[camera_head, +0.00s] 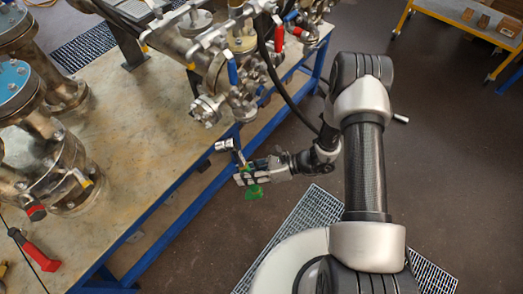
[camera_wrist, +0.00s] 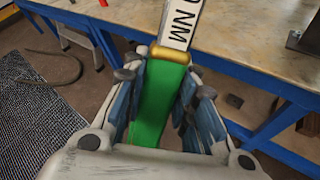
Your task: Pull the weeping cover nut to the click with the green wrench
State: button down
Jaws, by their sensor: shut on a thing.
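My gripper (camera_head: 250,175) is beside the front edge of the bench, shut on the green wrench. The wrench's green handle (camera_wrist: 158,105) lies between the fingers (camera_wrist: 160,95) in the wrist view, with a brass collar and a white label reading "0 NM" above it. In the head view the wrench's metal head (camera_head: 224,145) points up and left over the bench edge, apart from any nut. A bit of green handle (camera_head: 254,192) shows below the gripper. Flanged vessels with blue covers (camera_head: 12,85) stand at the left. I cannot tell which nut is weeping.
The bench top (camera_head: 140,130) has bare room between the vessels and its blue-framed edge. Pipework with a blue-handled valve (camera_head: 232,70) and a red-handled one (camera_head: 279,38) stands at the back. A red-handled tool (camera_head: 35,250) lies front left. A yellow cart (camera_head: 470,15) is far right.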

jog(key=w+d+f+m+t+b, duration=0.1)
jog(key=w+f+m+t+b, duration=0.2)
jog(key=w+m+t, duration=0.4)
jog(key=shift+w+d+m+t, duration=0.4)
jog(key=shift+w+t, duration=1.8)
jog(key=shift+w, duration=1.45)
jog(key=shift+w+a, duration=0.15)
jog(key=shift+a, duration=0.05)
jog(key=shift+x, duration=1.05)
jog(key=shift+r, duration=0.1)
